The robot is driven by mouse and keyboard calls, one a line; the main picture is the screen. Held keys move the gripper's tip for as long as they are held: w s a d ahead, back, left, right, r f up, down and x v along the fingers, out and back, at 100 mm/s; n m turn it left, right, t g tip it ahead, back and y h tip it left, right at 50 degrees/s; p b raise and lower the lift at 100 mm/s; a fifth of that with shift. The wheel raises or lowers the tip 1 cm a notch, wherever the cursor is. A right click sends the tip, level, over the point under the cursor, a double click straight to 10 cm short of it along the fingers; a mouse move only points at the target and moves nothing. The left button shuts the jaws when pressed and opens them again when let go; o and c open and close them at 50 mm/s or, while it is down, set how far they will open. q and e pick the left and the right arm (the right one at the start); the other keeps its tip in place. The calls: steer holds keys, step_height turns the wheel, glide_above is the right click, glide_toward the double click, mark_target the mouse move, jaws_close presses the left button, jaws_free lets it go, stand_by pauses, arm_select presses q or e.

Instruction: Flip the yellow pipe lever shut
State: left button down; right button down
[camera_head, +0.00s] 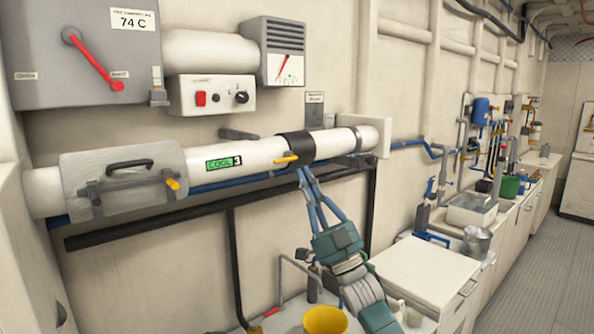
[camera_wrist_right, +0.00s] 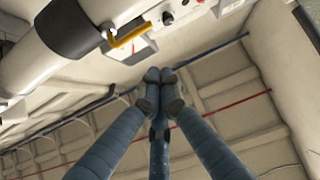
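The yellow pipe lever (camera_head: 286,159) sits on the front of the white pipe (camera_head: 258,154), beside a black collar (camera_head: 297,146). It points left, roughly along the pipe. My right gripper (camera_head: 301,171) reaches up from below, with its fingertips just below and right of the lever. In the right wrist view, the blue fingers (camera_wrist_right: 160,78) meet at their tips with nothing seen between them. The yellow lever (camera_wrist_right: 128,34) shows there above and left of the tips, apart from them in the picture. My left gripper is not in view.
A clamped cover with a black handle (camera_head: 128,164) surrounds the pipe at left. A control box (camera_head: 212,95) and a gauge (camera_head: 283,52) are on the wall above. A dark rail (camera_head: 200,217) runs below the pipe. A yellow bucket (camera_head: 325,320) stands below.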

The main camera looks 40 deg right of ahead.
steer(key=p+x, duration=0.4)
steer(key=x, duration=0.5)
steer(key=f+p, duration=0.1)
steer(key=f, duration=0.1)
steer(key=w+f, duration=0.1)
steer(key=f, duration=0.1)
steer(key=shift+p, duration=0.4)
steer(key=shift+a, duration=0.1)
